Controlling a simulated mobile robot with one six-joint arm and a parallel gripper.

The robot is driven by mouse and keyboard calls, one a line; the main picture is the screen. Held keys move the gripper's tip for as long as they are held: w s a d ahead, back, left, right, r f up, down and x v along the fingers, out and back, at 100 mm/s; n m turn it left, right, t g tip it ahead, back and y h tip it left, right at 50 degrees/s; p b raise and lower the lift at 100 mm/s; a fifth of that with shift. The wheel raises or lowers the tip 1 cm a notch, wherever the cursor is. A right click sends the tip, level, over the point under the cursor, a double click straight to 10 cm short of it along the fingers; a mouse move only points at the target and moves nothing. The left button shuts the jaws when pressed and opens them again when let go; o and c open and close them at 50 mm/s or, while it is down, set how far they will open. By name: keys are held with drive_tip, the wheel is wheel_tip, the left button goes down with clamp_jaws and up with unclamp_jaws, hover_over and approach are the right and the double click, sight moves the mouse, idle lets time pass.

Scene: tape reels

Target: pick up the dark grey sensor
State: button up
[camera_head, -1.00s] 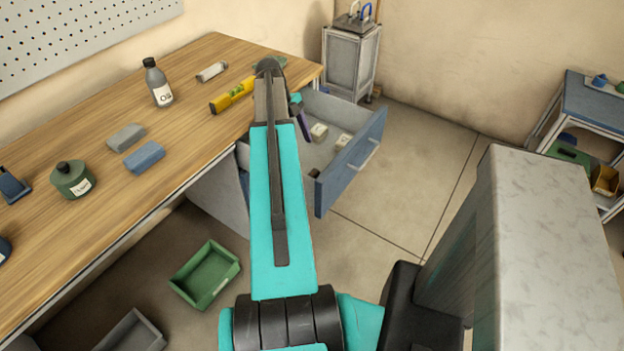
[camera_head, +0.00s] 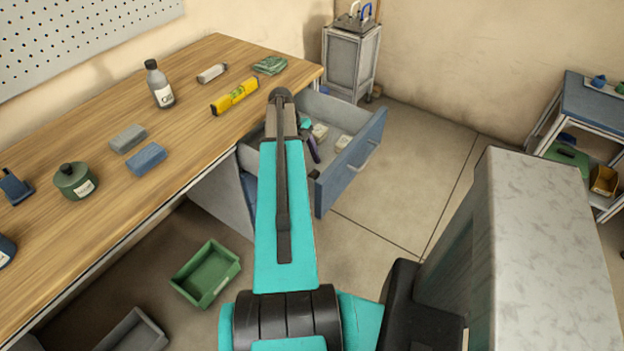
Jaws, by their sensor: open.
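A small dark piece (camera_head: 315,174), which may be the dark grey sensor, lies in the open drawer (camera_head: 352,160) near its front left corner. It is too small to identify surely. My gripper (camera_head: 313,150) shows only in part, as a dark finger past the right side of my teal arm. It is open, over the drawer and just beyond the dark piece, apart from it in the picture. My arm hides the left part of the drawer and most of the gripper.
Pale boxes (camera_head: 319,132) lie farther back in the drawer. The wooden bench (camera_head: 200,120) holds a yellow level (camera_head: 234,97), a green cloth (camera_head: 270,66), a grey bottle (camera_head: 160,84), a green jar (camera_head: 75,181) and blocks. A green bin (camera_head: 206,274) stands on the floor below.

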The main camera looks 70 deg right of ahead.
sight(312, 174)
drive_tip(key=shift+f, duration=0.15)
drive_tip(key=shift+p+x, duration=1)
drive_tip(key=shift+x, duration=1.5)
drive_tip(key=shift+d, duration=0.15)
drive_tip(key=c, duration=1.1)
drive_tip(key=shift+r, duration=0.2)
drive_tip(key=shift+c, duration=0.2)
drive_tip(key=shift+r+b, duration=1.2)
drive_tip(key=shift+r, duration=3.6)
